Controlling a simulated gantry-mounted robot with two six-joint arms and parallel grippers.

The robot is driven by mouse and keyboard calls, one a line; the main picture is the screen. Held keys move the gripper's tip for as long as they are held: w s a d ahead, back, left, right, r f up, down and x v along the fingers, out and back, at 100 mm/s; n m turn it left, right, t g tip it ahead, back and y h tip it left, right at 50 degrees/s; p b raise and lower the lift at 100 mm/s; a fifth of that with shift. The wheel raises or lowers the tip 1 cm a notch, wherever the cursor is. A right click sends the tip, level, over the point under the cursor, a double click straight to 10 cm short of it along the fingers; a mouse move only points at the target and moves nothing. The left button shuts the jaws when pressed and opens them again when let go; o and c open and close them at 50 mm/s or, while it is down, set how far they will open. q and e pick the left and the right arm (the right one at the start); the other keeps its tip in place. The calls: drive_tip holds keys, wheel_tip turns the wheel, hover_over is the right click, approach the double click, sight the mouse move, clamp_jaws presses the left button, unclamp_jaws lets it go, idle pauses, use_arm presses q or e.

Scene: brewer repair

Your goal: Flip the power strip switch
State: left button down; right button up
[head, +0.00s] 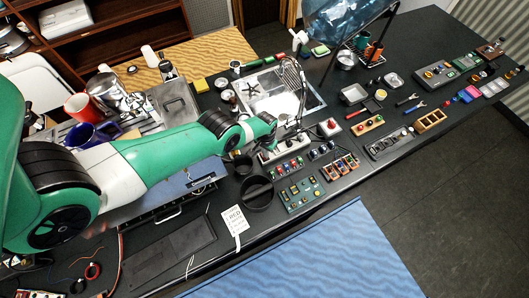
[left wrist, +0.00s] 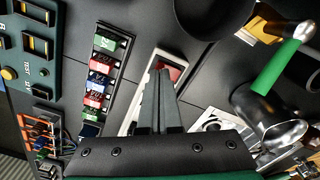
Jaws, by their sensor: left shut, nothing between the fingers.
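The power strip (head: 297,142) is a pale narrow bar on the dark bench, partly hidden under my left gripper in the head view. In the left wrist view the power strip (left wrist: 154,62) runs up behind the fingers, with a red switch (left wrist: 174,73) near its upper end. My left gripper (left wrist: 165,72) is shut and empty, its two fingers together. Its tips overlap the left edge of the red switch in that view; whether they touch cannot be told. In the head view my left gripper (head: 272,122) is over the strip's left part. My right gripper does not show.
A row of coloured blocks (left wrist: 97,85) lies beside the strip, with a green panel (head: 303,194) nearer the bench's front edge. A dark round container (head: 257,193) stands close by. A metal sink (head: 253,97) and a white box with a red knob (head: 329,128) are nearby.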

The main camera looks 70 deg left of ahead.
use_arm(q)
drive_tip(key=shift+f+b, duration=0.5)
drive_tip(key=shift+f, duration=0.1)
drive_tip(key=shift+r, duration=0.15)
wheel_tip(320, 180, up, 7)
drive_tip(key=p, duration=0.7)
idle(0.4)
